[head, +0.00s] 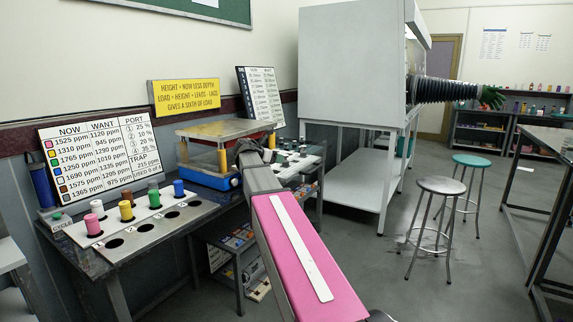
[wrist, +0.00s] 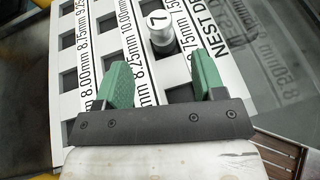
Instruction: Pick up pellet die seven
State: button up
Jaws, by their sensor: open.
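The die marked 7 (wrist: 162,36), a small metal cylinder with a white numbered top, stands upright in a white rack (wrist: 75,158) with square holes and millimetre labels. My gripper (wrist: 161,68) is open and empty, its two green fingers spread apart. In the wrist view the die shows between and just beyond the fingertips, not gripped; the exact gap is hard to tell. In the head view the rack (head: 312,160) with small dies is on the bench behind my arm. My gripper there is mostly hidden by my own arm.
A press (head: 218,135) with a blue base and yellow posts stands left of the rack. A tray (head: 135,230) with coloured cylinders and a sign board (head: 100,157) are further left. A white glovebox (head: 350,80) stands right, with stools (head: 440,187) beyond.

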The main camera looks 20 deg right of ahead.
jog(key=x, duration=0.8)
jog(key=shift+s, duration=0.15)
jog(key=c, duration=1.1)
